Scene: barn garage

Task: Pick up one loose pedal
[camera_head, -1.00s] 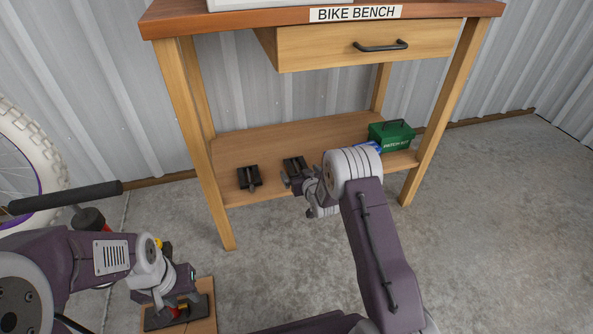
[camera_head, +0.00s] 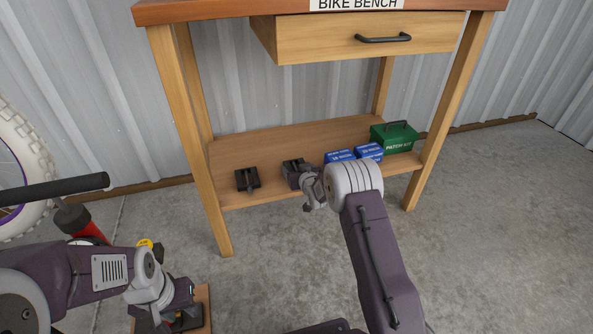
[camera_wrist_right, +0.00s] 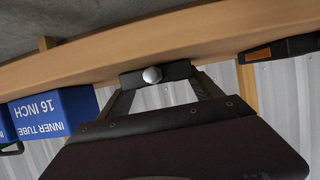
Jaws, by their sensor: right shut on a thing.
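Two dark pedals are on the bench's lower shelf (camera_head: 255,143). The left pedal (camera_head: 248,180) lies alone near the shelf's left end; it also shows at the right of the wrist view (camera_wrist_right: 283,49). My right gripper (camera_head: 297,172) is at the other pedal (camera_head: 292,163). In the right wrist view my right gripper (camera_wrist_right: 152,86) is shut on this pedal (camera_wrist_right: 178,71), whose round silver spindle end faces the camera. I cannot tell whether the pedal is off the shelf. My left gripper (camera_head: 180,318) is low at the left; its fingers are unclear.
Two blue inner tube boxes (camera_head: 340,156) (camera_head: 370,151) and a green patch kit (camera_head: 396,137) stand right of the held pedal. The bench drawer (camera_head: 365,38) is above. A red pump (camera_head: 85,222) and a bike wheel (camera_head: 25,165) are at the left.

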